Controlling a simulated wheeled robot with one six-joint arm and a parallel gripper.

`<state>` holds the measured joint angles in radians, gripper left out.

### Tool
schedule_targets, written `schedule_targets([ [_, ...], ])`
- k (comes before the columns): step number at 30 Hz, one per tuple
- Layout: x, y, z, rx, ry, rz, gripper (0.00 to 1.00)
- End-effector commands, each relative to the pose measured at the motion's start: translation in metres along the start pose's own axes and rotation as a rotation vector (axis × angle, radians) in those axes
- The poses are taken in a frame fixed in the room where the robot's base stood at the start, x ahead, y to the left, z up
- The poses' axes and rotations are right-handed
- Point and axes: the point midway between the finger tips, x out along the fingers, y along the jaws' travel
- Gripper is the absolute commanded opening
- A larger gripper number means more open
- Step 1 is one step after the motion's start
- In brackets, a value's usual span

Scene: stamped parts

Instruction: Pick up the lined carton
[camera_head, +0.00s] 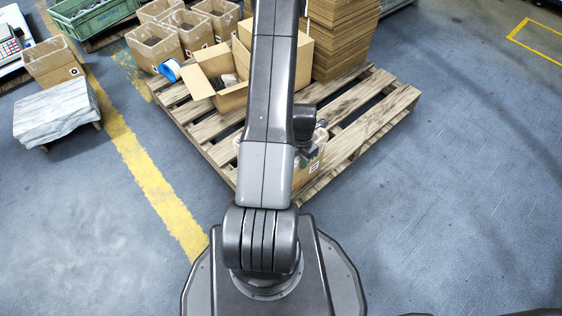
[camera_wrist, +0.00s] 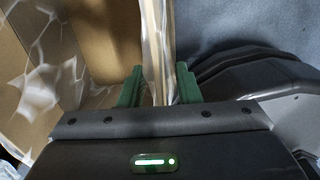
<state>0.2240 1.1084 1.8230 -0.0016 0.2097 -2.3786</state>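The lined carton (camera_head: 314,166) is brown with clear plastic liner and stands at the near corner of the pallet, mostly hidden behind my arm. In the wrist view, one carton wall (camera_wrist: 162,45) with liner runs between the green fingers of my gripper (camera_wrist: 160,85). The carton's inside, with crumpled clear liner, fills the left of that view. The fingers straddle the wall closely; whether they press on it cannot be made out. In the head view my arm hides most of the gripper.
The wooden pallet (camera_head: 350,136) also bears an open carton (camera_head: 217,80) and a tall cardboard stack (camera_head: 345,35). More lined cartons (camera_head: 154,47) stand at the back left, near a wrapped stack (camera_head: 55,112). The floor on the right is clear.

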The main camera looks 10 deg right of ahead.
Motion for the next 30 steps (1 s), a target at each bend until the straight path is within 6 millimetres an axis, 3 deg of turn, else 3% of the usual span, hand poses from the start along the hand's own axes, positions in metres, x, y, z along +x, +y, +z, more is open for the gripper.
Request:
schedule_targets([
  [3,-0.001,0.0,0.0001,0.0,0.0,0.0,0.26],
  [7,-0.0011,-0.0001,0.0,0.0,0.0,0.0,0.01],
  [30,-0.0012,-0.0002,-0.0002,0.0,0.0,0.0,0.0],
])
